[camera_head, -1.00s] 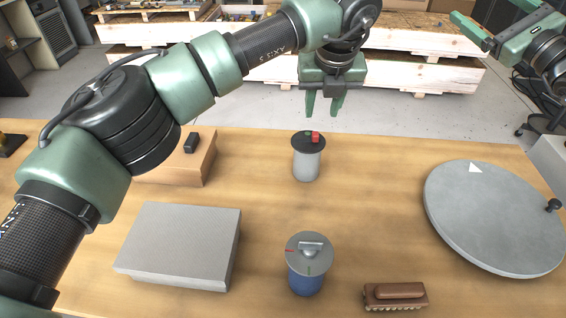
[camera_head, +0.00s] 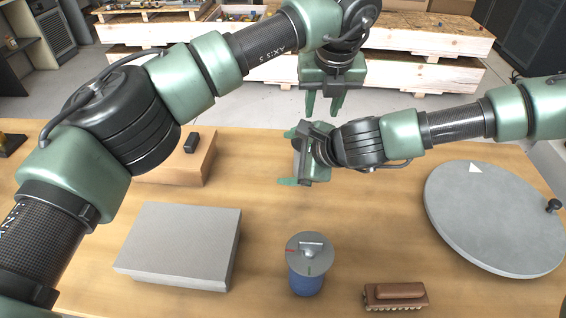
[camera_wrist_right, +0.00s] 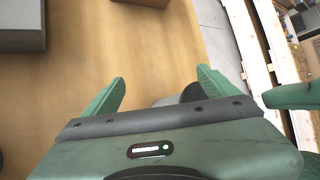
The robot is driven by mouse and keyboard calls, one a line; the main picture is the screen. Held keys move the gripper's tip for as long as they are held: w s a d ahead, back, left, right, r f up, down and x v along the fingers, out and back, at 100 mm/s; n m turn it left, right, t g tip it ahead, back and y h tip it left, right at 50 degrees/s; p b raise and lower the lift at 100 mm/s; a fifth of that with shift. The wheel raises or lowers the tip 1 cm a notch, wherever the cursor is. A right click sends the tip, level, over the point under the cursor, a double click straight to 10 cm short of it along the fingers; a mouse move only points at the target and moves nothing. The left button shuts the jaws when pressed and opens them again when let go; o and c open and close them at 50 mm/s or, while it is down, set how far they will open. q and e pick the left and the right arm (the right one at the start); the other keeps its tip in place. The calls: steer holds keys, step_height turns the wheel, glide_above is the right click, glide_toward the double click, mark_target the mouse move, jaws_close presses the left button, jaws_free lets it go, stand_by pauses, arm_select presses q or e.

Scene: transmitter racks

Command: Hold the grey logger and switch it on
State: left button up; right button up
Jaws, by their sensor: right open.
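The grey logger, a pale grey can with a dark top, is almost wholly hidden behind my right gripper (camera_head: 289,157) in the head view. In the right wrist view, part of the logger (camera_wrist_right: 170,101) shows beyond the palm edge, close to the right-hand finger. My right gripper (camera_wrist_right: 162,77) is open, its fingers pointing left in the head view. I cannot tell whether the logger is between the fingers or below them. My left gripper (camera_head: 322,107) points down with its fingers apart, behind and above the right gripper.
A blue can with a grey knobbed lid (camera_head: 306,282) stands in front. A grey box (camera_head: 180,245) and a wooden block (camera_head: 195,168) are at left. A brush (camera_head: 395,296) and a grey disc (camera_head: 490,220) are at right. Bare table lies between them.

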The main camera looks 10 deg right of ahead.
mark_target(298, 159)
steer(key=a+f+m+t+h, duration=0.15)
steer(key=a+m+h, duration=0.25)
steer(key=a+m, duration=0.75)
steer(key=m+h, duration=0.2)
steer(key=w+d+m+t+h, duration=0.1)
steer(key=m+h, duration=0.1)
steer(key=m, duration=0.1)
steer(key=w+d+m+h, duration=0.1)
steer(key=m+h, duration=0.1)
steer(key=shift+w+f+m+t, duration=0.1)
steer(key=shift+f+m+t, duration=0.15)
steer(key=shift+f, duration=0.15)
steer(key=d+m+h, duration=0.2)
steer(key=s+d+m+g+h, duration=0.1)
steer(key=d+m+h, duration=0.1)
steer(key=d+m, duration=0.1)
steer(key=d+m+g+h, duration=0.1)
steer(key=d+m, duration=0.1)
steer(key=m, duration=0.1)
steer(key=shift+s+d+f+h, duration=0.15)
steer(key=shift+s+d+h, duration=0.1)
steer(key=shift+d+h, duration=0.15)
steer(key=shift+d+f+g, duration=0.1)
steer(key=shift+d+g, duration=0.2)
steer(key=shift+x, duration=3.7)
steer(key=shift+d, duration=0.1)
steer(key=c, duration=1.8)
